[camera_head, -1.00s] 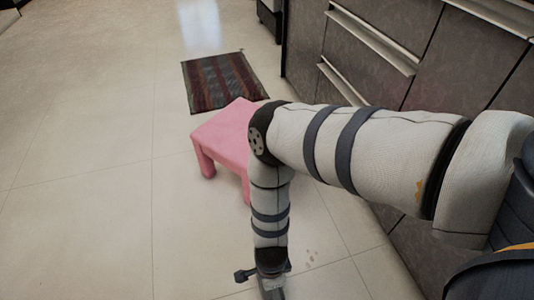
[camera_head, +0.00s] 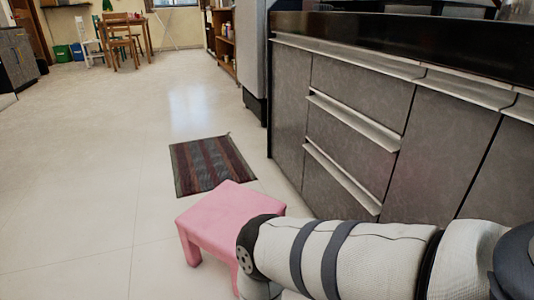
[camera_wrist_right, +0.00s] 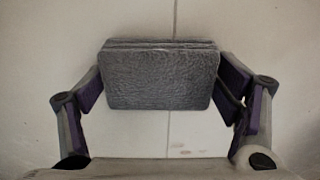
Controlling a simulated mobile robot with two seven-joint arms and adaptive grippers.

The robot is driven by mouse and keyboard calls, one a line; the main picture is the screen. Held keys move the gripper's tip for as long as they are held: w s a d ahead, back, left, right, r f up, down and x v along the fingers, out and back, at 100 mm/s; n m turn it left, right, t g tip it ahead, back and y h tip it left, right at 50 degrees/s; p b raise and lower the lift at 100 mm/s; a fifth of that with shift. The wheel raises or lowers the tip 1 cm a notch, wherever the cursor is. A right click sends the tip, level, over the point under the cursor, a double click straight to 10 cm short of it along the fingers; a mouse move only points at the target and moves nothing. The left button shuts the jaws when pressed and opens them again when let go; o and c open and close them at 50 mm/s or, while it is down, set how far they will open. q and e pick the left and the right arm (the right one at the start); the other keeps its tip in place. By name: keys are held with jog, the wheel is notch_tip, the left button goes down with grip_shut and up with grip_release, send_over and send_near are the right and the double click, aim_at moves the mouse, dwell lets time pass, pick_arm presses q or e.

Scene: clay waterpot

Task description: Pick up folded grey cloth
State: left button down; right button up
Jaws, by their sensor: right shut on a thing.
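The folded grey cloth (camera_wrist_right: 160,78) is a thick, textured rectangular block in the right wrist view. My right gripper (camera_wrist_right: 160,84) is shut on it, with one finger against its left side and one against its right side. Pale tiled floor shows behind and below the cloth. In the head view my right arm comes in from the right, but its gripper and the cloth are out of the frame. My left gripper is not in view.
A pink stool (camera_head: 222,215) stands beside my right arm. A striped rug (camera_head: 212,164) lies beyond it. Grey cabinets (camera_head: 350,130) with drawers run along the right. The floor (camera_head: 80,170) on the left is clear. A wooden table and chairs (camera_head: 125,38) stand far back.

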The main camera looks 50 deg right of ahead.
jog(key=shift+r, duration=0.45)
jog(key=r+p, duration=0.1)
jog(key=r, duration=0.1)
jog(key=r+p, duration=0.1)
jog(key=shift+s+a+r+p, duration=0.15)
jog(key=shift+s+r+p, duration=0.1)
jog(key=shift+r+p, duration=0.05)
jog(key=s+r+p, duration=0.1)
jog(key=s+a+r+p, duration=0.1)
jog(key=r, duration=0.1)
jog(key=s+a+r+p, duration=0.1)
jog(key=shift+r, duration=0.35)
pick_arm(q)
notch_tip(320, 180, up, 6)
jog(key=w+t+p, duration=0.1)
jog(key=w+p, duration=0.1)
jog(key=p, duration=0.1)
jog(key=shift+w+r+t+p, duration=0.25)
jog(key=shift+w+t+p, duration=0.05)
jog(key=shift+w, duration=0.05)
pick_arm(e)
jog(key=s+a+r, duration=0.3)
jog(key=s+a, duration=0.2)
jog(key=s, duration=0.3)
jog(key=shift+s+r, duration=0.2)
jog(key=shift+r, duration=0.2)
